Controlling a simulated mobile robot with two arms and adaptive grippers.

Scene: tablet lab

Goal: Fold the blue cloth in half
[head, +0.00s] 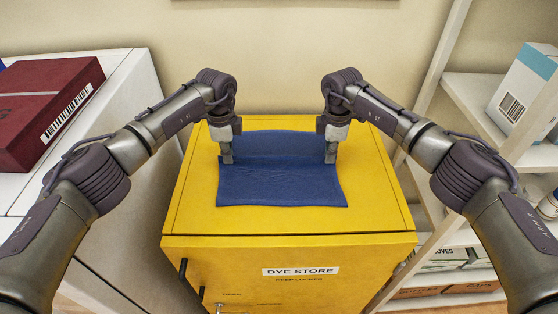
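The blue cloth (280,183) lies on the yellow cabinet top (195,205). A straight line, an edge or crease, runs across it from side to side, with a shorter-looking part behind it and a wider, flat part in front. My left gripper (226,158) points down at the left end of this line. My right gripper (331,157) points down at the right end. The fingers of both look close together, and both appear shut on the cloth at that line. The fingertips' exact grip is too small to see clearly.
The yellow cabinet front has a "DYE STORE" label (300,271). A dark red box (45,115) stands on a white unit at the left. White shelves at the right hold a blue and white box (522,88). The yellow top around the cloth is clear.

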